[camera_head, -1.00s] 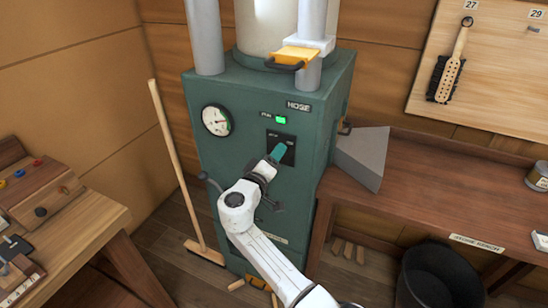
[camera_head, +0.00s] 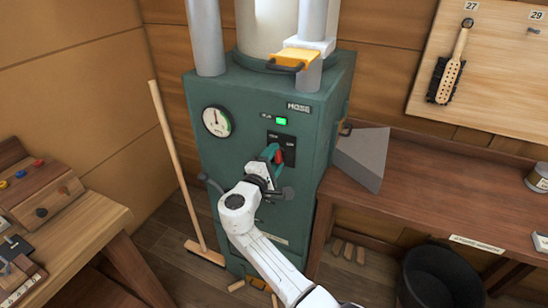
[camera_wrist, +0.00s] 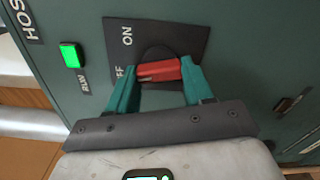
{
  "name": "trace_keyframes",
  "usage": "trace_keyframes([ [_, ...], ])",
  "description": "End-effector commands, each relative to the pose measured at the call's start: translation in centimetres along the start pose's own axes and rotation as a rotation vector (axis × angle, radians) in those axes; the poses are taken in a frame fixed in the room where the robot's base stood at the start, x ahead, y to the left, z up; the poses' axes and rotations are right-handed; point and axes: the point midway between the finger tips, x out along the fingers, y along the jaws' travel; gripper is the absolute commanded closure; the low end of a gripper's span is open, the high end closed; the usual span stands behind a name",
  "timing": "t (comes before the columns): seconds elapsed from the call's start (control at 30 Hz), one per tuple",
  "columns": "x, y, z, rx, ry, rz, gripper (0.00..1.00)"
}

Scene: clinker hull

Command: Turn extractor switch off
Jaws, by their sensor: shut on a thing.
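The extractor switch is a red handle (camera_head: 279,156) on a black plate (camera_wrist: 183,36) on the green cabinet. In the wrist view the red handle (camera_wrist: 158,71) lies between my teal fingertips, roughly crosswise in the picture. ON is lettered above its left end, and the partly hidden OFF label is beside that end. My gripper (camera_wrist: 160,76) is shut on the handle. In the head view my gripper (camera_head: 273,155) reaches the plate from below. The green lamp (camera_head: 281,121) marked RUN is lit, also in the wrist view (camera_wrist: 71,55).
A gauge (camera_head: 216,121) is on the cabinet's left front. A yellow handle (camera_head: 293,60) is on the pipe above. A broom (camera_head: 178,170) leans at the left, and a grey hood (camera_head: 362,155) stands on the right bench (camera_head: 440,185).

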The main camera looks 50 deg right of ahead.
Motion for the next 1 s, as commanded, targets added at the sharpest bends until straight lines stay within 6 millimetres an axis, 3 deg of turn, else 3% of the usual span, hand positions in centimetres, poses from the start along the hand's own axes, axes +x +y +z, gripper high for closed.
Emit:
trace_keyframes([
  [0.33,0.21,0.04,0.05,-0.147,0.0,0.0,0.79],
  [0.9,0.26,0.02,0.06,-0.175,0.0,0.0,0.79],
  [0.93,0.26,0.03,0.06,-0.175,0.0,0.0,0.46],
  [1.0,0.27,0.02,0.08,-0.175,-0.001,0.0,0.39],
])
